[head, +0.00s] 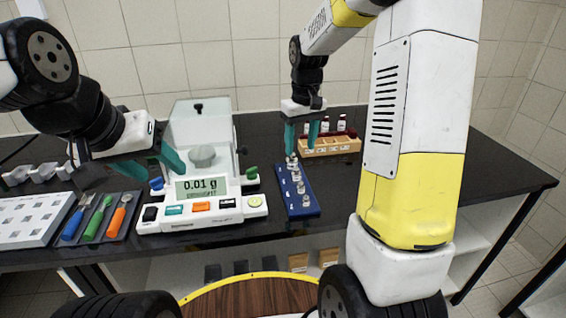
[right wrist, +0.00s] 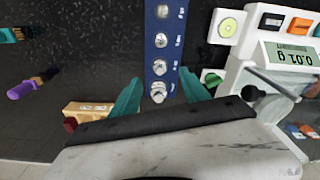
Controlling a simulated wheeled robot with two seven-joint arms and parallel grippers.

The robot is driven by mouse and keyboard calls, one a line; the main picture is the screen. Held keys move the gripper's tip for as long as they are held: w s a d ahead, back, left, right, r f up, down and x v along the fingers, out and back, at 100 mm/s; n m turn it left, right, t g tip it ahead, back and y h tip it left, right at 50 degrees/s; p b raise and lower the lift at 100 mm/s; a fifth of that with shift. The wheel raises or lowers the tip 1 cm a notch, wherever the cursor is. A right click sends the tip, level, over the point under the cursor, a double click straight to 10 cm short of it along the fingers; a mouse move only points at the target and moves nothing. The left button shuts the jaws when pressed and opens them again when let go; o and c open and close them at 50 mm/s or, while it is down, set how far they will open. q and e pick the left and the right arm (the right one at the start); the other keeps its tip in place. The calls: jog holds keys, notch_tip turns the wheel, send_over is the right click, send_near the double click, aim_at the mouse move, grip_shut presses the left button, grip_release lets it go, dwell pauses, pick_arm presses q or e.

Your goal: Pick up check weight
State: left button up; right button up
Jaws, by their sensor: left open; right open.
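Several metal check weights stand in a row on a blue holder (head: 312,211), right of the balance; the nearest to my right gripper is a check weight (head: 291,160), which also shows in the right wrist view (right wrist: 158,92). My right gripper (head: 301,150) is open above the holder's far end. In the right wrist view its fingers (right wrist: 160,78) lie either side of the holder's end weights, with nothing held. Contact with a weight cannot be told. My left gripper (head: 164,174) is open and empty at the balance's left side.
The balance (head: 200,212) reads 0.01 g; its draft shield (head: 203,108) stands behind. A wooden rack (head: 330,146) with small bottles is behind the holder. A dark tray with colored-handled tools (head: 121,216) and a white sample block (head: 30,219) lie left. The right counter is partly hidden by my arm.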

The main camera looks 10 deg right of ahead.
aim_at(296, 168)
jog(key=shift+g, duration=0.4)
jog(key=w+f, duration=0.1)
jog(key=f, duration=0.1)
jog(key=w+f, duration=0.2)
jog(key=shift+a, duration=0.1)
jog(key=f, duration=0.7)
jog(key=shift+s+a+f, duration=0.1)
jog(key=shift+s+f, duration=0.15)
jog(key=shift+c, duration=0.4)
grip_shut()
